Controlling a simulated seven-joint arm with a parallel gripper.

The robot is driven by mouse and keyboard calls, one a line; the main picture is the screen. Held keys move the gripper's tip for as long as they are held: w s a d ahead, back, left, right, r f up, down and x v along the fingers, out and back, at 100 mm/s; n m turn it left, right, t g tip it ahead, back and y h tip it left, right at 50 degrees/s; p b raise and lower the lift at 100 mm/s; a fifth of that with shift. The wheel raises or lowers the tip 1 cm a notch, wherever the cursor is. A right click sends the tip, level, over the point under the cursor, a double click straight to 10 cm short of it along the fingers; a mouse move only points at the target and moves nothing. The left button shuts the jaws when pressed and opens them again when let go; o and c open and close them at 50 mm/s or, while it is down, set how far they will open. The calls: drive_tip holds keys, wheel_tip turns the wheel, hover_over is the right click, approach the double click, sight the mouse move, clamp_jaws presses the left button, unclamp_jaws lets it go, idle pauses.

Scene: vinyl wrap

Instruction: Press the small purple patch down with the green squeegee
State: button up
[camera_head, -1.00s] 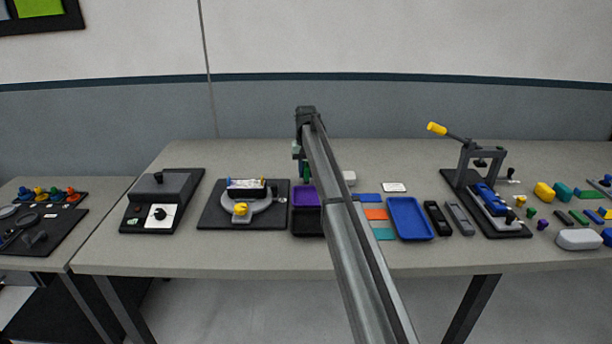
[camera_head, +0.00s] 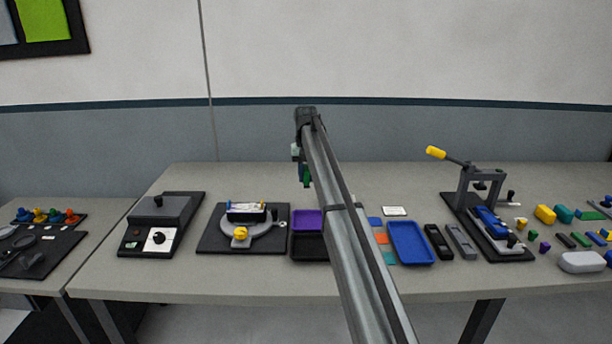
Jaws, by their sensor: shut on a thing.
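My gripper (camera_head: 304,160) is shut on the green squeegee (camera_head: 306,177), which hangs down from it above the back half of the table. The jaws are small and dark here. A purple rectangle (camera_head: 307,221) lies at the back part of a black tray (camera_head: 309,247), just in front of and below the squeegee in the picture. I cannot tell whether this rectangle is the small purple patch or part of the tray. The squeegee looks apart from it. My arm hides the area just right of the tray.
Left of the tray stands a turntable fixture (camera_head: 242,229) with a yellow knob. A blue tray (camera_head: 411,243) and coloured sheets (camera_head: 381,238) lie to the right. A lever press (camera_head: 481,205) stands further right. The table's back strip is mostly clear.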

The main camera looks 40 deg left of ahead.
drive_tip(key=shift+n, duration=0.8)
drive_tip(key=s+a+r, duration=0.1)
drive_tip(key=s+a, duration=0.1)
drive_tip(key=s, duration=0.2)
drive_tip(key=s+a+r, duration=0.1)
drive_tip(key=s, duration=0.4)
drive_tip(key=s+a+r, duration=0.1)
drive_tip(key=s+a, duration=0.1)
drive_tip(key=s, duration=0.2)
drive_tip(key=shift+s+a+r, duration=0.2)
drive_tip(key=shift+s+a, duration=0.1)
drive_tip(key=shift+a, duration=0.05)
drive_tip(key=shift+c, duration=0.2)
drive_tip(key=r+m, duration=0.2)
drive_tip(key=m, duration=0.1)
hover_over(248, 208)
drive_tip(key=w+d, duration=0.1)
drive_tip(key=w, duration=0.1)
drive_tip(key=shift+s+f, duration=0.15)
drive_tip(key=shift+s, duration=0.1)
drive_tip(key=shift+f, duration=3.3)
drive_tip(key=shift+f, duration=0.7)
drive_tip(key=shift+s, duration=0.1)
drive_tip(key=shift+s+a, duration=0.45)
drive_tip(key=shift+a, duration=0.1)
drive_tip(key=shift+s, duration=0.1)
